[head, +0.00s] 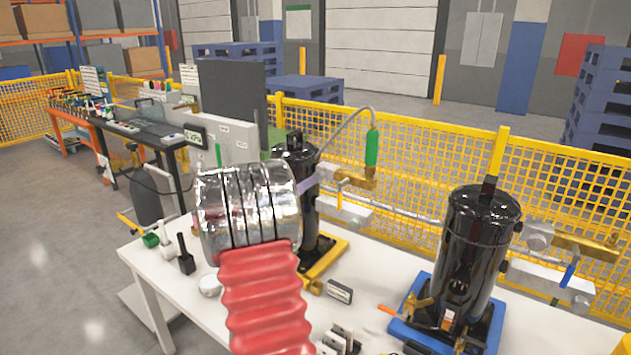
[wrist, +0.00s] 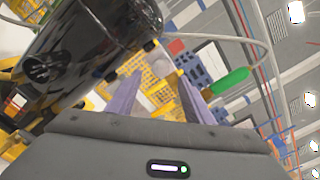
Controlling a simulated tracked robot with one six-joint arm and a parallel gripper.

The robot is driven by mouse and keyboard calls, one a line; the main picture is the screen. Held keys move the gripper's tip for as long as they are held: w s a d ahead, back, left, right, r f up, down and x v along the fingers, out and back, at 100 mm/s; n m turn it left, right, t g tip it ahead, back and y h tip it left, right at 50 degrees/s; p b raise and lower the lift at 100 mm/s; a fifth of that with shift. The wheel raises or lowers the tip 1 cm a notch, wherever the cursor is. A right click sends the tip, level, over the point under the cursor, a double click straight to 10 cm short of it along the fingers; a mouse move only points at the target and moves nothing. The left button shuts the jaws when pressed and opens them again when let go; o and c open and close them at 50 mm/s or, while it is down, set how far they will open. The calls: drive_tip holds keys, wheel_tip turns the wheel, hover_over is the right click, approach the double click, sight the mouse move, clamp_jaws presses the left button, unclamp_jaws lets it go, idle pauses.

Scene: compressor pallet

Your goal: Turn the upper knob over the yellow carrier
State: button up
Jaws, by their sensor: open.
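The yellow carrier (head: 333,252) stands on the white table under a black cylinder (head: 311,205), partly hidden by my arm. A grey rounded knob (head: 327,171) sits beside a brass valve body (head: 358,178) at the cylinder's upper right. My gripper (head: 314,178) shows only a lavender finger there, pointing at the knob; contact cannot be told. The black cylinder (wrist: 90,40) is at upper left.
A green-sleeved hose (head: 372,147) rises above the brass valve. A second black cylinder (head: 477,245) stands on a blue carrier (head: 424,337) at right. Yellow mesh fence (head: 430,160) runs behind the table. Small items lie on the white table (head: 372,262).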

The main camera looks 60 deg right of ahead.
sight(319, 177)
drive_tip(key=s+d, duration=0.1)
drive_tip(key=d, duration=0.6)
drive_tip(key=shift+c, duration=0.5)
drive_tip(key=c, duration=0.9)
